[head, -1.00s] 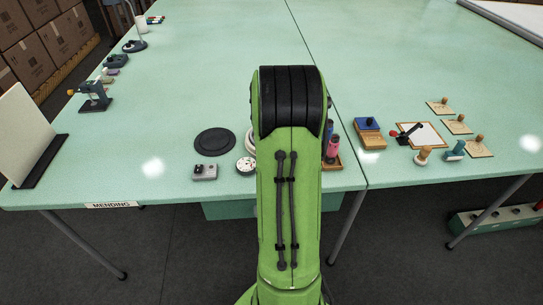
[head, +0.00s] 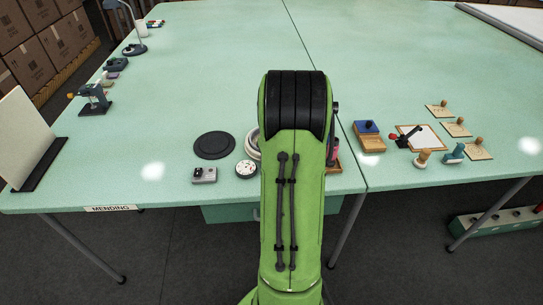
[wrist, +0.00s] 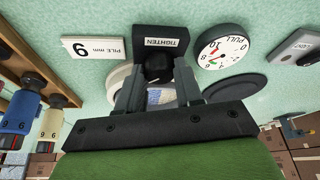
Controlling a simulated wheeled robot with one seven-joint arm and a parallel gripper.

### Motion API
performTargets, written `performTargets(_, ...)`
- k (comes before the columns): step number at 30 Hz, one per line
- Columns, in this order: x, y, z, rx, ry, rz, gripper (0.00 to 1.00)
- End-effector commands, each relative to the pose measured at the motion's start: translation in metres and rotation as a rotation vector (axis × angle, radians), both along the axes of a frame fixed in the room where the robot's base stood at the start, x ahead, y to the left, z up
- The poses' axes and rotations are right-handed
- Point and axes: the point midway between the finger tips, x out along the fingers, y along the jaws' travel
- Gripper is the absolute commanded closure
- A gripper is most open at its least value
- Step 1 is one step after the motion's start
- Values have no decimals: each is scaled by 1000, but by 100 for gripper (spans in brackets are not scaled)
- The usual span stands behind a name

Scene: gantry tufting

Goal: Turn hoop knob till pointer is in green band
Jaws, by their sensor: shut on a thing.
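The black hoop knob (wrist: 155,66) sits by a black plate marked TIGHTEN (wrist: 160,41) in the wrist view. My gripper (wrist: 158,80) is shut on the knob, with one grey finger on each side. The pale hoop (wrist: 120,76) with light cloth inside shows behind the fingers, mostly hidden; its edge also shows in the head view (head: 252,146). The white round dial (wrist: 222,47), marked PULL, is right of the knob, with a red and a green stretch on its face. Its pointer is too small to read surely. In the head view the dial (head: 246,169) lies left of my arm, which hides the gripper.
A dark round disc (head: 214,145) and a small grey box (head: 204,175) lie left of the dial. A card marked 9, PILE mm (wrist: 89,49), is left of the knob.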

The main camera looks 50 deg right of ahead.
Motion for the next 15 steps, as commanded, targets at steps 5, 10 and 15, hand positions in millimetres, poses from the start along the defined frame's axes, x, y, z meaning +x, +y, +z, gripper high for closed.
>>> performTargets(5,-1,-1,0,0,1,116,95)
performTargets(10,-1,0,0,1,1,120,95)
performTargets(15,-1,-1,0,0,1,119,53)
